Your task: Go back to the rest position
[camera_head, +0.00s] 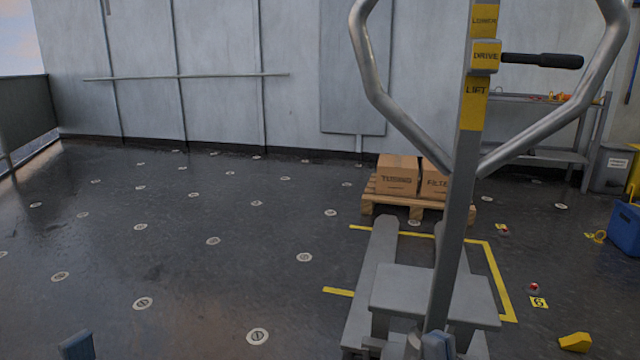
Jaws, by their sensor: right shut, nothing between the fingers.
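My right gripper (437,346) shows only as a small blue and grey piece at the bottom edge, low in front of the pallet truck's mast. It is shut and empty; most of it is cut off by the frame. My left gripper cannot be made out. A blue-grey piece shows at the bottom left edge, too little to identify. The grey pallet truck (430,290) stands close in front of me with its looped handle raised. Its selector column reads LOWER, DRIVE and LIFT, and the black-gripped lever (540,61) sticks out right at DRIVE.
A wooden pallet (392,207) with cartons (397,175) stands beyond the forks. Yellow floor tape (492,270) marks a bay. A workbench (545,155), grey bin (609,168) and blue container (625,228) stand right. A yellow block (575,342) lies lower right. Left floor is clear.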

